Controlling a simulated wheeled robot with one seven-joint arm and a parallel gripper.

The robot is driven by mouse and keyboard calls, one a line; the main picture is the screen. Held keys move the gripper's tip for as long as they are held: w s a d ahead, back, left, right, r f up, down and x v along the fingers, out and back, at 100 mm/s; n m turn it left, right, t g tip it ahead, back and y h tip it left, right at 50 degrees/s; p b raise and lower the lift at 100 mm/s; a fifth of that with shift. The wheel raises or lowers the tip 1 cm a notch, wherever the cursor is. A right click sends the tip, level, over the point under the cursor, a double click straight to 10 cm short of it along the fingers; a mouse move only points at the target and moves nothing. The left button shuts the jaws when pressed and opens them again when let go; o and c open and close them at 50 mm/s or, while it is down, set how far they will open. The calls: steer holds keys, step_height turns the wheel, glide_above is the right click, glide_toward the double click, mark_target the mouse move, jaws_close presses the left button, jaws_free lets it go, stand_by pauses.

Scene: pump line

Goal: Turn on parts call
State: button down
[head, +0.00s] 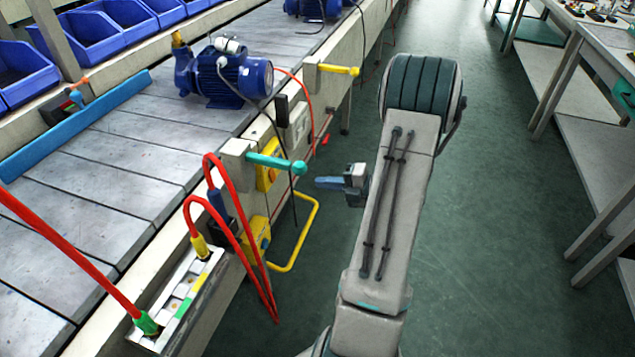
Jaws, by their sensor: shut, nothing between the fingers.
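No label reading "parts call" can be read from here. A grey box on the conveyor's side carries a teal lever (272,161) with a round end, lying roughly level and pointing right. Farther along, a similar box carries a yellow lever (338,69), also pointing right. Which control is the parts call, I cannot tell. My gripper (327,183) is shut and empty, its fingers pointing left toward the conveyor side. In the picture it is just right of and below the teal lever's end, and appears apart from it.
The conveyor (125,140) carries a blue pump motor (222,76). Red cables (232,235) plug into a socket panel (182,300) and loop off the edge. A yellow bar handle (300,250) juts out below the gripper. Blue bins (85,35) stand behind. Green floor (500,220) is clear at right, before workbenches (590,130).

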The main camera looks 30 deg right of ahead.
mark_target(274, 179)
steer(key=b+x, duration=0.2)
steer(key=x, duration=1)
steer(key=shift+b, duration=0.4)
steer(key=shift+w+a+t, duration=0.1)
steer(key=shift+w+t, duration=0.05)
steer(key=shift+t, duration=0.15)
steer(key=s+d+f+p, duration=0.3)
steer(key=s+d, duration=0.5)
steer(key=s, duration=0.3)
steer(key=shift+d, duration=0.35)
